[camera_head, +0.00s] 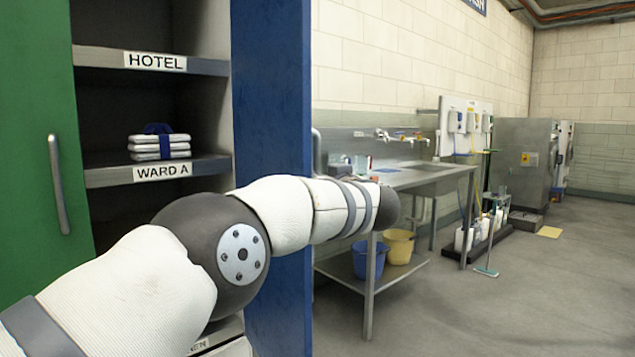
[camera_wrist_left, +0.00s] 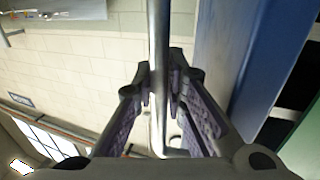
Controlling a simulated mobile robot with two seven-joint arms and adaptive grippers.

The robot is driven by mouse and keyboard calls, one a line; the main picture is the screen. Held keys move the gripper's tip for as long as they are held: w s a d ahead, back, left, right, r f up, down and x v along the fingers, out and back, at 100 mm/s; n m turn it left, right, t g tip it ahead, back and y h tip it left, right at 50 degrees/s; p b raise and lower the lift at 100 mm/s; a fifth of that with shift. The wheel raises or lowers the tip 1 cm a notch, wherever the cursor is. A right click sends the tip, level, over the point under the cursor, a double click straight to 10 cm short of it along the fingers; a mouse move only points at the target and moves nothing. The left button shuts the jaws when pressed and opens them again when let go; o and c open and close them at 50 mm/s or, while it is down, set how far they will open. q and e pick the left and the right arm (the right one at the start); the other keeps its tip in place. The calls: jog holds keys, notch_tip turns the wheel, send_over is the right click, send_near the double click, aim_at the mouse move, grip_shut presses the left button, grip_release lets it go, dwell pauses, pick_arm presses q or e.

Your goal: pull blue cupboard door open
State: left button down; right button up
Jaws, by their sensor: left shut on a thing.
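The blue cupboard door (camera_head: 272,95) stands swung open at the right of the cupboard, leaving the shelves in view. Its metal bar handle (camera_head: 317,150) shows just past the door's right edge. The wrist view also shows the blue door (camera_wrist_left: 230,50) at the right and the handle (camera_wrist_left: 158,40) running between the fingers. My left gripper (camera_wrist_left: 160,92) is shut on the handle. In the head view my left arm crosses in front of the door and the gripper itself is hidden. My right gripper is not in view.
A green door (camera_head: 35,150) with a bar handle is at the left. The shelf marked WARD A (camera_head: 205,170) holds folded white linen (camera_head: 158,146). A steel sink bench (camera_head: 440,175) stands beyond the blue door, with a blue and a yellow bucket (camera_head: 398,246) below. The floor at right is open.

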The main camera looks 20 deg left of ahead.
pick_arm(q)
jog(key=shift+w+d+r, duration=0.1)
jog(key=shift+r, duration=0.05)
jog(key=c, duration=1.9)
grip_release()
jog(key=shift+w, duration=0.15)
jog(key=v, duration=1.2)
jog(key=shift+f, duration=0.2)
